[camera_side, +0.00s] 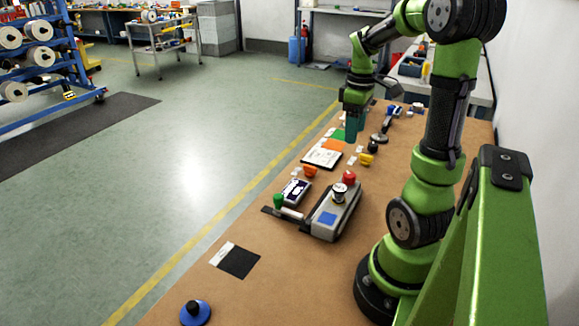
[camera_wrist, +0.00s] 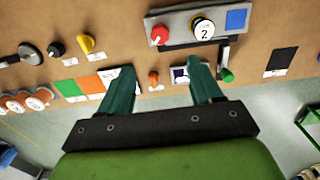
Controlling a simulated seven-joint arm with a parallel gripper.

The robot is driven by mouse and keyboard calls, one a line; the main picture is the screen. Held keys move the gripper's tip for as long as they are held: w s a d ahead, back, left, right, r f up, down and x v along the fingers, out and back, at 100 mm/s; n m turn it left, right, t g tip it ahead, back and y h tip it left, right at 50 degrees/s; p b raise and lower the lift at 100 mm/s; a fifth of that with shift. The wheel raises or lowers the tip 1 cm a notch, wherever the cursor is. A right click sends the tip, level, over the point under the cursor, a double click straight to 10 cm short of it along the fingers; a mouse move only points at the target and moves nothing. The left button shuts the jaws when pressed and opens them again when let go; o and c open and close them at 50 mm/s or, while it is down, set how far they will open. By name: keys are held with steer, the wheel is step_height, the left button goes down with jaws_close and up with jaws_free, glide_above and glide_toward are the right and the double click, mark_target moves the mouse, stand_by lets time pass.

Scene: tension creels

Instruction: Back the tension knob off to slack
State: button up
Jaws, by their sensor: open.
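Several knobs are in view, and I cannot tell from labels which is the tension knob. A small orange knob (camera_side: 310,171) stands on the board; in the wrist view this knob (camera_wrist: 153,78) appears between my fingers. A yellow knob (camera_side: 366,159) and a black knob (camera_wrist: 56,48) stand apart from it. A grey box (camera_side: 322,222) carries a red knob (camera_side: 349,177) and a black knob with a white cap marked 2 (camera_wrist: 204,29). My gripper (camera_side: 355,130) is open and empty, pointing down above the far part of the board; it also shows in the wrist view (camera_wrist: 161,68).
A green-handled lever (camera_side: 278,201) and a small display (camera_side: 296,194) sit beside the grey box. Green and orange cards (camera_side: 333,145) lie beyond. A black square (camera_side: 239,263) and blue disc (camera_side: 201,316) are nearer. Orange spools (camera_wrist: 25,100) show at wrist-view left. Bare board surrounds the black square.

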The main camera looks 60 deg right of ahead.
step_height(320, 180, up, 4)
steer(key=shift+f, duration=0.2)
steer(key=w+a+m+t, duration=0.2)
steer(key=w+a+m, duration=0.1)
steer(key=a, duration=0.5)
steer(key=w+a+m+t, duration=0.3)
steer(key=a, duration=0.5)
steer(key=s+a+r+n+t+y, duration=0.1)
steer(key=s+a+t+y, duration=0.1)
steer(key=a, duration=1)
steer(key=shift+a+r+n, duration=0.3)
steer(key=shift+a+n, duration=0.1)
